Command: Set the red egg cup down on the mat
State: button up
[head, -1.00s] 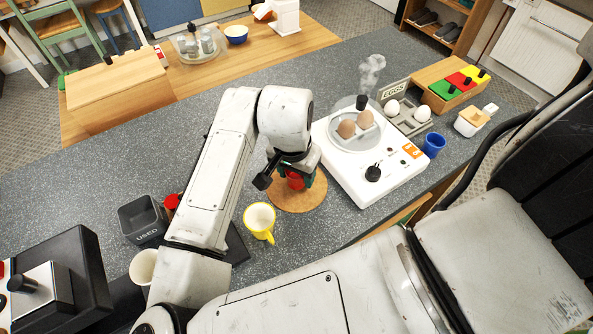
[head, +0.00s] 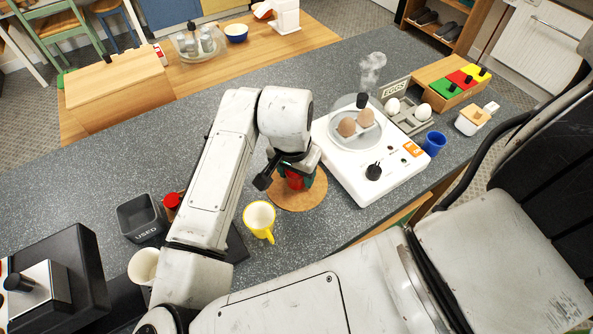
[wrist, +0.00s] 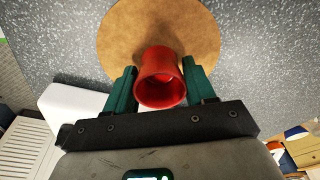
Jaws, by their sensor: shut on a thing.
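The red egg cup (wrist: 160,80) is upright between the green fingers of my gripper (wrist: 161,88) in the wrist view, its open mouth toward the camera. My gripper is shut on it. In the head view the cup (head: 294,181) shows partly behind my gripper (head: 291,179). The round brown mat (head: 312,197) lies on the grey counter beneath them; it also shows in the wrist view (wrist: 125,35). The cup is over the mat; I cannot tell whether its base touches it.
A white egg cooker (head: 382,183) with brown eggs stands right of the mat. A yellow mug (head: 259,217) stands in front of it to the left. A dark "USED" bin (head: 142,217) and a blue cup (head: 434,143) are farther off. The counter behind the mat is clear.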

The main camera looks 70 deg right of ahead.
jog(key=shift+f, duration=0.1)
jog(key=o, duration=1.4)
jog(key=shift+o, duration=0.2)
jog(key=shift+r+p, duration=3.2)
jog(key=shift+r, duration=0.9)
